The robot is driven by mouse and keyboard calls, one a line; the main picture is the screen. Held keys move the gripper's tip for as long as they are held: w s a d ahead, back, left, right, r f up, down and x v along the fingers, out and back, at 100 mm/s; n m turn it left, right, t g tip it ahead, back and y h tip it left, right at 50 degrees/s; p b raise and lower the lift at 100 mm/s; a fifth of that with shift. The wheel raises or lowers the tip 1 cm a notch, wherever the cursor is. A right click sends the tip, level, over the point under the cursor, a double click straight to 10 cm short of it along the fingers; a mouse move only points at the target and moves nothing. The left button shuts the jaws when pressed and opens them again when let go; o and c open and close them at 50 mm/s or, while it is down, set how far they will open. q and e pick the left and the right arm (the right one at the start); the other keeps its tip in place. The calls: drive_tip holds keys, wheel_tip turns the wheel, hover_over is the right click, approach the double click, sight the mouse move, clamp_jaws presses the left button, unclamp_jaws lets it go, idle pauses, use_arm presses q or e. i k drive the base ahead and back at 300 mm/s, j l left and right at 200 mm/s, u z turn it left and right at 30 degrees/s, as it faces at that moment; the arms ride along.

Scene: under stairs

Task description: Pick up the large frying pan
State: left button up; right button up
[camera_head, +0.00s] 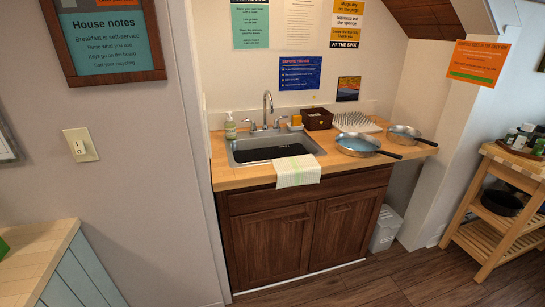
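Two silver frying pans with blue-looking insides and dark handles rest on the wooden counter (235,178), right of the sink. The larger-looking frying pan (356,144) is nearer the sink and the front edge, its handle pointing right. The smaller-looking pan (404,132) sits behind and to its right, its handle reaching toward the counter's right end. Both pans look upright and uncovered. Neither of my grippers is in view.
A sink (272,147) with a faucet (267,104) and a draped towel (298,171) is left of the pans. A brown box (317,118) and spiky rack (356,122) stand behind. A wooden cart (480,226) stands right. Floor before the cabinet (290,240) is clear.

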sight(353, 144)
drive_tip(key=z, duration=0.2)
drive_tip(key=i+l+z, duration=0.2)
drive_tip(key=z, duration=0.25)
drive_tip(key=i+l+z, duration=0.15)
drive_tip(key=z, duration=0.35)
drive_tip(key=i+z, duration=0.45)
drive_tip(key=k+j, duration=0.05)
drive_tip(key=k, duration=0.05)
